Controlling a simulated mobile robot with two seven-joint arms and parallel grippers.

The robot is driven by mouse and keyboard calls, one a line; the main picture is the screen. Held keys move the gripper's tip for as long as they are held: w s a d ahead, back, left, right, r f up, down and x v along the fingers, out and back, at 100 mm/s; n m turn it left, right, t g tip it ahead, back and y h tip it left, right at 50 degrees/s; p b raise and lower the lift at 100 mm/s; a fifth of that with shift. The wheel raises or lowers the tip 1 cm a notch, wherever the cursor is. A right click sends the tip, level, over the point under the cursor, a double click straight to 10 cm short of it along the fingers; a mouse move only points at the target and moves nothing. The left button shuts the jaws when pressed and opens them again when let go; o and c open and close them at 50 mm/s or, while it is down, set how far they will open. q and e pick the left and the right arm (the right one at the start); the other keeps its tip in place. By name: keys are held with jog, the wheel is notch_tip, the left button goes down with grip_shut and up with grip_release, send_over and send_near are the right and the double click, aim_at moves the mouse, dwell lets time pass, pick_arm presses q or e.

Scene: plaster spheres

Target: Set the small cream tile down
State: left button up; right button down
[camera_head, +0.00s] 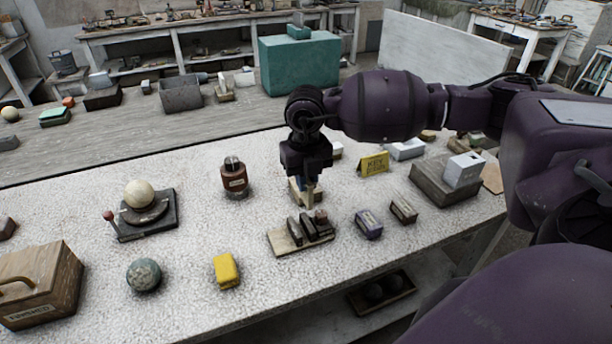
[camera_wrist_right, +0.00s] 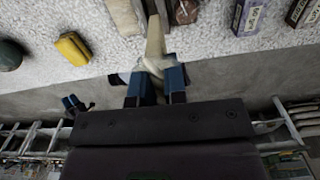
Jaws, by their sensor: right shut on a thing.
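My right gripper (camera_head: 308,186) points down over the middle of the white speckled table (camera_head: 190,270). It is shut on a small cream tile (camera_head: 309,198), which shows as a narrow pale strip just behind the tile rack. In the right wrist view the cream tile (camera_wrist_right: 156,38) stands out from between the blue fingertips (camera_wrist_right: 155,80). A pale board (camera_head: 287,243) with several dark blocks on it lies just in front of the gripper. I cannot tell whether the tile touches the table or the board. My left gripper is not in view.
A yellow block (camera_head: 226,270) and a grey-green sphere (camera_head: 144,275) lie at the front left. A purple box (camera_head: 369,224) and a brown box (camera_head: 403,209) stand right of the board. A red-brown bottle (camera_head: 234,180) stands left of the gripper. Speckled table is bare between them.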

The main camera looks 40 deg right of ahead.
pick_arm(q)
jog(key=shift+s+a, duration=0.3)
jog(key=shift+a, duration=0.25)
pick_arm(e)
jog(key=shift+w+a, duration=0.1)
jog(key=shift+a, duration=0.65)
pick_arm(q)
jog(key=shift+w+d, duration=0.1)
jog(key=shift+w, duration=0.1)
pick_arm(e)
jog(key=shift+d, duration=0.1)
jog(key=shift+f, duration=0.1)
pick_arm(q)
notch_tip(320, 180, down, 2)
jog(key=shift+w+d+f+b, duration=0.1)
jog(key=shift+b, duration=1.15)
pick_arm(e)
notch_tip(320, 180, down, 5)
jog(key=shift+f, duration=0.2)
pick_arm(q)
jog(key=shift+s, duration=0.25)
